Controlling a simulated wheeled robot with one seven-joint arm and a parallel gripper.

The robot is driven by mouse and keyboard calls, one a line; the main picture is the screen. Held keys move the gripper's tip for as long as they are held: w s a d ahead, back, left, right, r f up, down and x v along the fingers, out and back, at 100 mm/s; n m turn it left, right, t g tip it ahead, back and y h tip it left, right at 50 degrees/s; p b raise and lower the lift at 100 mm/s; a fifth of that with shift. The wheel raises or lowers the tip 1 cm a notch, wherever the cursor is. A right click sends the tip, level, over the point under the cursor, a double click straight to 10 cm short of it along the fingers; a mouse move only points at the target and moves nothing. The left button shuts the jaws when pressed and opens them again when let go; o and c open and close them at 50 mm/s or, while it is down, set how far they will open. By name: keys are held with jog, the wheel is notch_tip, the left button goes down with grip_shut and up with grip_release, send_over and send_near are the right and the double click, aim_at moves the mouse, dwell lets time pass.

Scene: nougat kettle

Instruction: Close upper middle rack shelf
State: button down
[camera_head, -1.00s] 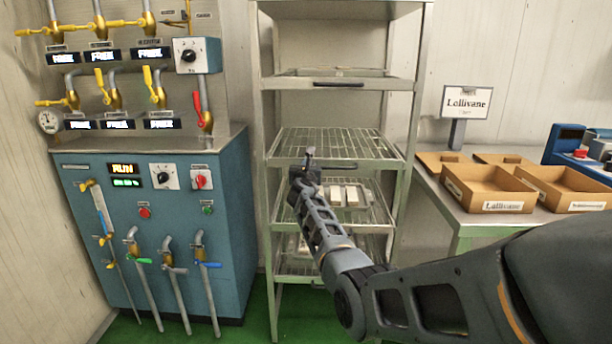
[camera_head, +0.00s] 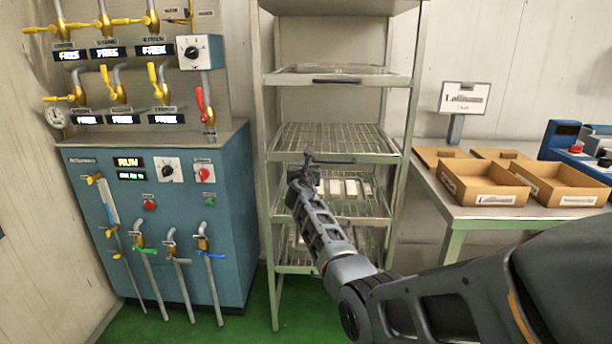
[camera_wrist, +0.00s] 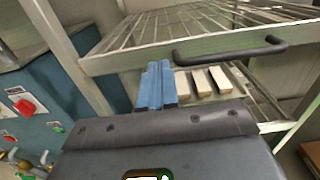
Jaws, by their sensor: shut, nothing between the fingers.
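The metal rack (camera_head: 271,195) stands in the middle of the head view. Its upper middle shelf (camera_head: 330,136) is an empty wire grid with a front bar and a dark handle; I cannot tell how far it is pulled out. In the wrist view, that shelf's front bar (camera_wrist: 130,62) and handle (camera_wrist: 230,50) cross ahead of my fingers. My gripper (camera_head: 308,157) is shut and empty, at the left part of the front bar. Its blue fingertips (camera_wrist: 156,80) show just below the bar, left of the handle; whether they touch is unclear.
A lower shelf holds several pale bars (camera_head: 345,188). A blue control cabinet (camera_head: 160,220) with valves and pipes stands close on the left. A table (camera_head: 440,190) with cardboard boxes (camera_head: 485,186) and a sign (camera_head: 465,98) is on the right. Another shelf (camera_head: 340,78) sits above.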

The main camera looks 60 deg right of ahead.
jog(key=p+v, duration=0.1)
jog(key=v, duration=0.7)
jog(key=shift+a+p, duration=0.3)
jog(key=shift+a, duration=0.1)
jog(key=shift+f, duration=0.2)
